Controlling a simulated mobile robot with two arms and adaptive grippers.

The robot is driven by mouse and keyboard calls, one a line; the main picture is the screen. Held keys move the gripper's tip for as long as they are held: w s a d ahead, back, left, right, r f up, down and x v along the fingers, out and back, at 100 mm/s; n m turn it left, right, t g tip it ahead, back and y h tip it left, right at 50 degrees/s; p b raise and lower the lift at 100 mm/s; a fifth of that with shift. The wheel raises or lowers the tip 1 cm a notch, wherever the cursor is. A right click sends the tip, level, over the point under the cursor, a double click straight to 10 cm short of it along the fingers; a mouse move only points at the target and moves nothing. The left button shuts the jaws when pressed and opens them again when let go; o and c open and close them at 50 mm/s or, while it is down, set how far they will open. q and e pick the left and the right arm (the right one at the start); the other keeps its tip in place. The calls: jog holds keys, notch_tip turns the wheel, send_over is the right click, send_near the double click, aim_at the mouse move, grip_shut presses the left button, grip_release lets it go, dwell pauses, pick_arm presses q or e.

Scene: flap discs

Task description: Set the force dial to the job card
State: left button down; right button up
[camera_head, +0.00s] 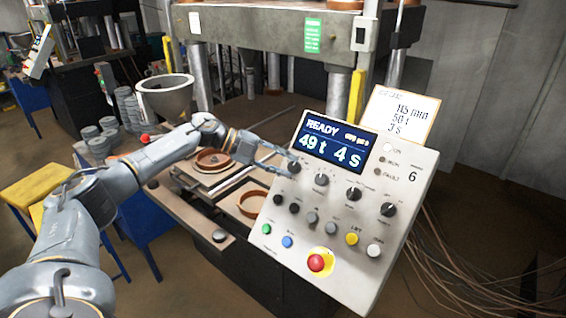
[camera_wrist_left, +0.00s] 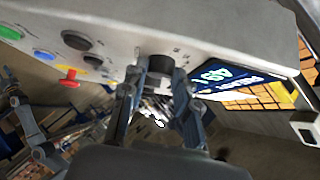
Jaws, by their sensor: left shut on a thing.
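The control panel (camera_head: 345,215) stands tilted at the right of the head view. Its display (camera_head: 334,143) reads READY, 49 t and 4 s. The white job card (camera_head: 402,116) behind its top edge reads 115 mm, 50 t and 3 s. My left gripper (camera_head: 286,164) is at the leftmost black dial (camera_head: 294,169) of the upper row. In the left wrist view, the gripper (camera_wrist_left: 156,84) has its two fingers on either side of this dark dial (camera_wrist_left: 160,65), shut on it. The dial's label is too small to read. My right gripper is not in view.
More black dials (camera_head: 354,194) sit right of the held one. Below are small knobs, coloured buttons and a red stop button (camera_head: 316,263). A press with brown rings (camera_head: 213,159) and a grey hopper (camera_head: 165,95) stand behind my left arm. Cables lie at right.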

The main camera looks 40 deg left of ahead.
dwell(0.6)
pick_arm(q)
jog(key=c, duration=1)
grip_release()
jog(key=v, duration=1.2)
jog(key=shift+r, duration=0.2)
jog(key=shift+w, duration=0.15)
